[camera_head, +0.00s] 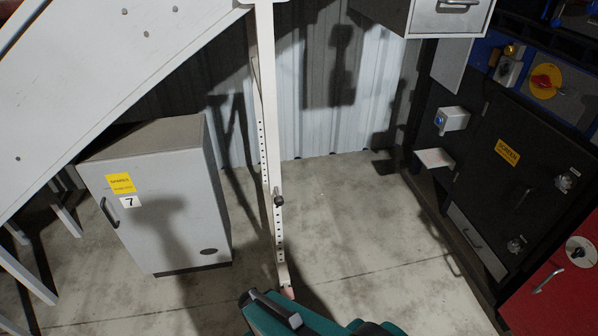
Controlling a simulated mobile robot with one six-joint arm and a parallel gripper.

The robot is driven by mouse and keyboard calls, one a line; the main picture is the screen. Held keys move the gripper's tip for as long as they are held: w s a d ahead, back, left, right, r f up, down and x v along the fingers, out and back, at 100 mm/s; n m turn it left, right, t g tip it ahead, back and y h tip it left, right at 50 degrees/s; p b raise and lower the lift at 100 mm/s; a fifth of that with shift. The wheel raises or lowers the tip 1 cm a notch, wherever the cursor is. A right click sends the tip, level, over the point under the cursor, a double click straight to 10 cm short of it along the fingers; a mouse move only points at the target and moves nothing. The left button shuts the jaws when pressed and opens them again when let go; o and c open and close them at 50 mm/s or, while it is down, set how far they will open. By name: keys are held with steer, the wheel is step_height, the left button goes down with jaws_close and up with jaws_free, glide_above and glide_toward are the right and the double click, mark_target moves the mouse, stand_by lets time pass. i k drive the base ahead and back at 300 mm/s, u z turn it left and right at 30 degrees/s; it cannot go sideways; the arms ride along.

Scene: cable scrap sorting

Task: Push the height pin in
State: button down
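The height pin (279,200) is a small dark knob on a white upright post (271,130) near the middle of the head view. The post has a row of adjustment holes above and below the pin. The knob appears to stand out from the post's face, but how deep its shaft sits cannot be told. I cannot make out my gripper in this view. Teal and dark parts that look like my own body show at the bottom edge, below the foot of the post.
A large white sloping panel (120,70) fills the upper left. A grey cabinet (165,215) marked 7 stands left of the post. A black machine (500,190) with knobs and a red panel (560,295) is at the right. Concrete floor (370,230) right of the post is clear.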

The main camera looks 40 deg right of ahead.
mark_target(278, 200)
steer(key=z, duration=0.75)
steer(key=k, duration=1)
steer(key=i, duration=0.75)
